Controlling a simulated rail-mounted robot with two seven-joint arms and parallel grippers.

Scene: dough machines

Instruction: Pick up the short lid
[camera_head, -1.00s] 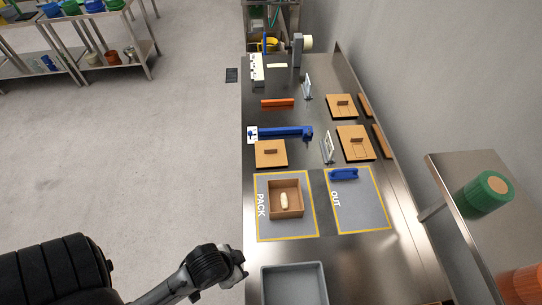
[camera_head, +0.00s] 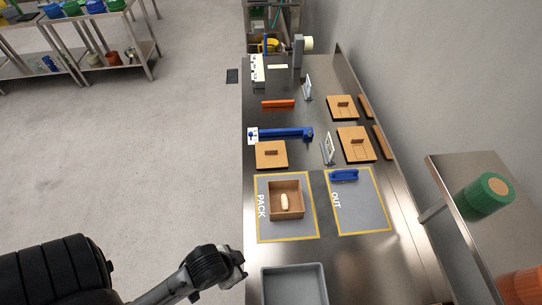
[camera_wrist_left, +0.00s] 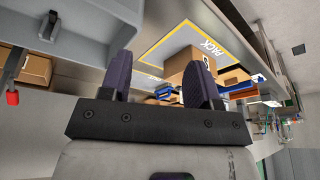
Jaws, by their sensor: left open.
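One lid (camera_head: 271,159) is at the left, just beyond the PACK mat. Another lid (camera_head: 356,154) is to the right, and a third lid (camera_head: 342,114) lies farther back. I cannot tell from their look which is the short one. My left gripper (camera_head: 240,266) is at the counter's near left edge, beside the grey tray and well short of the lids. In the left wrist view its two fingers (camera_wrist_left: 158,82) stand apart with nothing between them. My right gripper is not in view.
An open brown box (camera_head: 286,213) holding a pale roll sits on the PACK mat (camera_head: 300,235). A blue tool (camera_head: 344,176) lies on the OUT mat (camera_head: 362,215). A grey tray (camera_head: 295,267) is nearest.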

